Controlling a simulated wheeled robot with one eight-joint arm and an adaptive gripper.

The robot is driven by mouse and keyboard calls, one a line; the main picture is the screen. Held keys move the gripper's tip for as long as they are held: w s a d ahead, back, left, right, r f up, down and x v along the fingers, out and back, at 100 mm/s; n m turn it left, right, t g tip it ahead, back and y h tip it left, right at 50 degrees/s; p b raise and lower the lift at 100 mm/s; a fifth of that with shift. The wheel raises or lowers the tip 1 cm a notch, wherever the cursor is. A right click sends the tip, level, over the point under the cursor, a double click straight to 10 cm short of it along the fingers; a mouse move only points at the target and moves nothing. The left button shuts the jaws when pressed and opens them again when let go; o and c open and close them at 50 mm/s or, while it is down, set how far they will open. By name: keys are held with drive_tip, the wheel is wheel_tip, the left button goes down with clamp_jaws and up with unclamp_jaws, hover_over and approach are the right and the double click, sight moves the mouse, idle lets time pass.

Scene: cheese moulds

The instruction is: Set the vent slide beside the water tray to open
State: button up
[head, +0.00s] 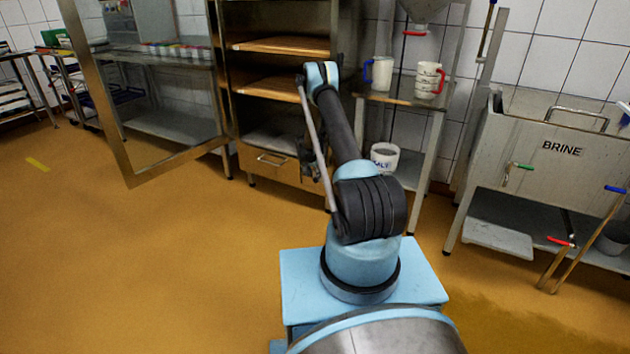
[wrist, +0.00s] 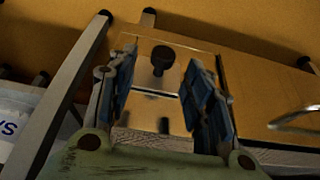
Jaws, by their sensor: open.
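The vent slide is a shiny metal plate with a black round knob (wrist: 163,57), seen in the wrist view between my fingers. A thin dark slot line crosses the plate below the knob, and a second small dark spot lies lower. I cannot tell the slide's setting. The water tray (head: 257,169) is the low metal drawer front with a bar handle under the cabinet; its front also shows at right in the wrist view (wrist: 262,95). My gripper (wrist: 162,68) is open, its blue-padded fingers either side of the plate, apparently holding nothing. In the head view my arm mostly hides the slide.
The glass cabinet door (head: 130,178) stands open to the left. A small table (head: 404,98) with mugs is right of the cabinet, a white tub (head: 385,158) on its lower shelf. The brine tank (head: 545,160) stands at right. The floor at left is clear.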

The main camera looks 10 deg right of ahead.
drive_tip(key=v, duration=0.6)
drive_tip(key=shift+s+r, duration=0.1)
drive_tip(key=shift+r, duration=0.05)
drive_tip(key=s+r+n, duration=0.1)
drive_tip(key=s+r, duration=0.3)
drive_tip(key=r, duration=0.7)
drive_tip(key=s+r+n, duration=0.1)
drive_tip(key=s+r, duration=0.4)
drive_tip(key=r, duration=0.6)
drive_tip(key=s+d+r+n+y, duration=0.1)
drive_tip(key=s+d+r, duration=0.1)
drive_tip(key=s+r, duration=1.2)
drive_tip(key=s+r+n+g, duration=0.1)
drive_tip(key=s+r, duration=0.2)
drive_tip(key=s, duration=0.9)
drive_tip(key=s+r+n, duration=0.1)
drive_tip(key=s+r, duration=0.2)
drive_tip(key=s, duration=1)
drive_tip(key=s+f+n, duration=0.1)
drive_tip(key=s+f, duration=0.2)
drive_tip(key=s, duration=0.6)
drive_tip(key=s+f+n+y, duration=0.1)
drive_tip(key=s+f, duration=0.3)
drive_tip(key=s, duration=0.6)
drive_tip(key=shift+s+a+f+y, duration=0.2)
drive_tip(key=shift+a+f+y, duration=0.1)
drive_tip(key=shift+a, duration=0.2)
